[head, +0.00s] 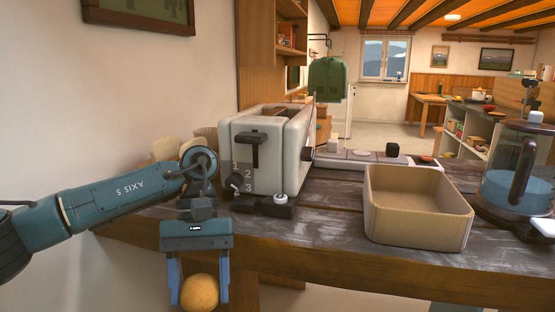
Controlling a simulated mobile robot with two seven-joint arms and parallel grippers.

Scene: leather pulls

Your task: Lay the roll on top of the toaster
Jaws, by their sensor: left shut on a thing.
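The roll (200,292) is a round, golden-brown bun at the bottom of the head view. My left gripper (198,290) points down and is shut on it, with one blue finger on each side. The roll hangs in front of the counter's front edge, lower than the counter top. The toaster (292,150) is a cream, boxy one with a dark lever and a numbered dial on its near end. It stands on the counter, behind and to the right of my left gripper. Part of its top shows, with a dark slot area. My right gripper is not in view.
An empty tan ribbed bin (418,228) stands on the dark wooden counter (330,225), right of the toaster. A glass jug (520,180) with blue liquid is at the far right. Small dark and white items lie near the toaster. Pale rounded things sit behind my left wrist.

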